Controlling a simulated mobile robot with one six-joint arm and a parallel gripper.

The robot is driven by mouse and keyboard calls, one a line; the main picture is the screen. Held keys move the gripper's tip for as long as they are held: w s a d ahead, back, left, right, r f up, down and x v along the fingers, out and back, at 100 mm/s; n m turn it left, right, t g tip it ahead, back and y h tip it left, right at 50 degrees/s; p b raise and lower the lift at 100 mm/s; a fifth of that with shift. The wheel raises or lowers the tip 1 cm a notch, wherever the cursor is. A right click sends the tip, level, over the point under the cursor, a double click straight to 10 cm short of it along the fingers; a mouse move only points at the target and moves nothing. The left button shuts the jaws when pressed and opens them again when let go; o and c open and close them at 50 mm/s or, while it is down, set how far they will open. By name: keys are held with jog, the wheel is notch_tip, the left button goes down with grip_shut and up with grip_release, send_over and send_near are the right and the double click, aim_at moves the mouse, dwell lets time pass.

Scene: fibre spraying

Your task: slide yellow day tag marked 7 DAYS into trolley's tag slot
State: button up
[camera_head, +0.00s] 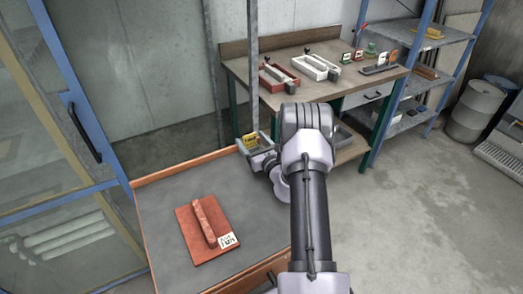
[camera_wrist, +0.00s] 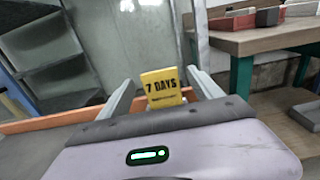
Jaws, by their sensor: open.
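The yellow day tag (camera_wrist: 162,88) marked 7 DAYS stands upright between my two fingers in the wrist view. In the head view the tag (camera_head: 251,139) is at the far right corner of the trolley (camera_head: 170,183), by its raised edge. My gripper (camera_wrist: 162,84) is open, with one finger on each side of the tag and gaps visible between. It also shows in the head view (camera_head: 253,143), just in front of the tag. The tag's lower edge and the slot are hidden, so I cannot tell how the tag is seated.
A reddish board (camera_head: 188,222) with a bar and a white label lies on the trolley. A metal post (camera_head: 252,70) rises behind the tag. A workbench (camera_head: 240,70) with trays and small tags stands behind. A blue-framed cabinet (camera_head: 55,130) is at left. The floor at right is clear.

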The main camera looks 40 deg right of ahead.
jog(key=p+v, duration=0.2)
jog(key=v, duration=1.3)
jog(key=shift+s+p, duration=0.2)
jog(key=shift+p, duration=0.15)
